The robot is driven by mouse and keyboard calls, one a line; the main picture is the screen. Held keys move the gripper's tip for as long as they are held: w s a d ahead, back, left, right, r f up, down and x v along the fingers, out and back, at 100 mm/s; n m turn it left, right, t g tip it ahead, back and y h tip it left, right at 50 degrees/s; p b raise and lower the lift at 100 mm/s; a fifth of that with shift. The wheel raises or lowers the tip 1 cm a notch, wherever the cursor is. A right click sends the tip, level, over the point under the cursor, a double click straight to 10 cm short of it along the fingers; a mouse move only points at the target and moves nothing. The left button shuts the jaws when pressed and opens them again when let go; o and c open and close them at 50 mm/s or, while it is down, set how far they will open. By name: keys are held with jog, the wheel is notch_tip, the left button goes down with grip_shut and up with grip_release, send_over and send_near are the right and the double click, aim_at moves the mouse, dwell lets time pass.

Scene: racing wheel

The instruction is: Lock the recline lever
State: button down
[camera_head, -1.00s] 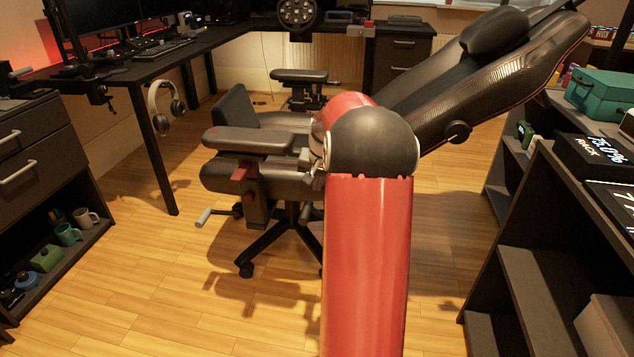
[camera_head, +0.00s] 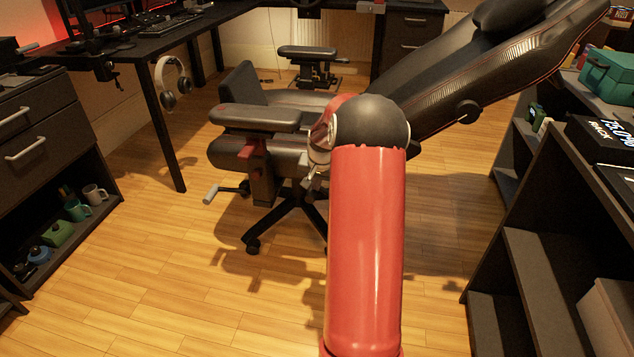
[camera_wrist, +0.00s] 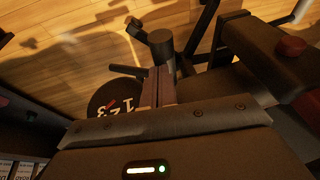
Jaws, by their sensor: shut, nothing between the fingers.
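The black racing chair (camera_head: 255,150) stands with its backrest (camera_head: 490,85) tipped far back to the right. My gripper (camera_wrist: 158,78) is shut and empty in the wrist view, pointing down past the chair's underside. A dark cylinder (camera_wrist: 161,50) shows just beyond the fingertips; contact cannot be judged. A dark round dial (camera_wrist: 112,99) with white numbers and a red mark is left of the fingers, partly covered by my gripper. My elbow hides the chair's hinge area in the head view.
A dark armrest (camera_head: 255,118) with a red part (camera_head: 250,150) below it overhangs the seat's near side. Shelves (camera_head: 540,270) stand close on the right. A drawer unit (camera_head: 45,150) is at left. The wooden floor (camera_head: 190,290) between is clear.

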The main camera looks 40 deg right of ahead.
jog(key=shift+w+a+f+g+h+b, duration=0.4)
jog(key=shift+w+a+f+g, duration=0.1)
jog(key=shift+w+a+f, duration=0.15)
jog(key=w+a+f+g+h+b, duration=0.2)
jog(key=w+f+g+b, duration=0.1)
jog(key=f, duration=0.4)
jog(key=shift+w+a+f+n+h+b, duration=0.15)
jog(key=shift+a+n+h+b, duration=0.2)
jog(key=shift+b, duration=0.2)
jog(key=shift+f, duration=0.15)
jog(key=v, duration=0.8)
jog(key=shift+r, duration=0.25)
